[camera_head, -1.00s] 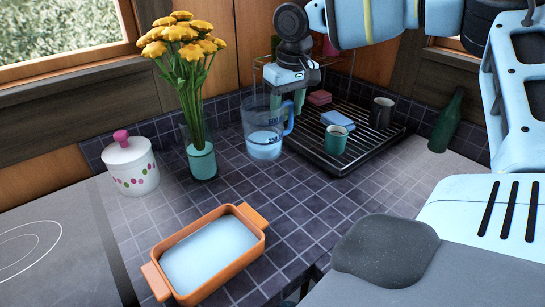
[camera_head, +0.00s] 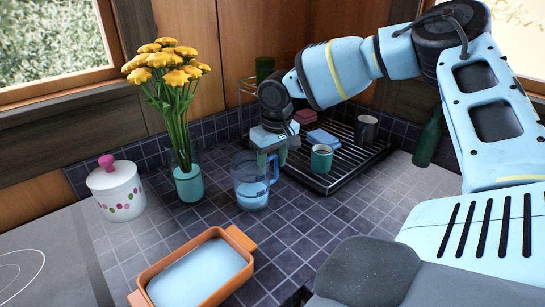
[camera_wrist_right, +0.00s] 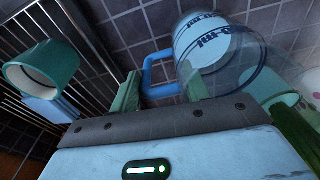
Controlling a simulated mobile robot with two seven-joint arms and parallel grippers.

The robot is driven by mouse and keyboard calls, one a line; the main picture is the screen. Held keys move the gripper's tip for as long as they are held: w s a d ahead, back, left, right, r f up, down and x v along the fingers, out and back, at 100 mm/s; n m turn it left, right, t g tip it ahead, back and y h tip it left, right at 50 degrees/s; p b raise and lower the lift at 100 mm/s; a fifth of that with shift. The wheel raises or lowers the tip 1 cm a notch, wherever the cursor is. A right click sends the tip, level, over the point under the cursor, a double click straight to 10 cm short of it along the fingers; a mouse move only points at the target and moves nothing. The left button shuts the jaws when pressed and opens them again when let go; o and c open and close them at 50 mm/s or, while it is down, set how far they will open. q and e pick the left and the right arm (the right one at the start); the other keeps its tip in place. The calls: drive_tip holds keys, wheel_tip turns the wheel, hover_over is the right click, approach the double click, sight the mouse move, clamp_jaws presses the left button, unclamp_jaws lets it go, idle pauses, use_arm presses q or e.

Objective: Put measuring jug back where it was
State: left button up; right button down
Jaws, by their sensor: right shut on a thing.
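The measuring jug (camera_head: 250,190) is clear with a blue handle and pale blue contents or base. It is upright at the tiled counter, between the flower vase and the drying rack; I cannot tell whether its base touches the tiles. My right gripper (camera_head: 271,158) comes from above on the jug's right side, shut on the handle. In the right wrist view the jug (camera_wrist_right: 215,45) lies beyond the green fingers of my right gripper (camera_wrist_right: 162,92), with the blue handle between them. The fingers partly hide the handle. My left gripper is out of view.
A vase of yellow flowers (camera_head: 188,184) stands left of the jug. A black drying rack (camera_head: 345,166) with a green cup (camera_head: 321,158) and a dark mug (camera_head: 366,129) is to the right. A lidded pot (camera_head: 117,190) and an orange baking dish (camera_head: 238,236) are nearby. Tiles right of the dish are clear.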

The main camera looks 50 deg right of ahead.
drive_tip(key=c, duration=1.1)
unclamp_jaws()
drive_tip(key=shift+f, duration=0.15)
drive_tip(key=shift+c, duration=0.2)
drive_tip(key=o, duration=0.5)
drive_tip(key=shift+c, duration=0.2)
wheel_tip(320, 180, up, 12)
drive_tip(key=s, duration=0.1)
drive_tip(key=shift+s+a+r, duration=0.2)
drive_tip(key=shift+s, duration=0.05)
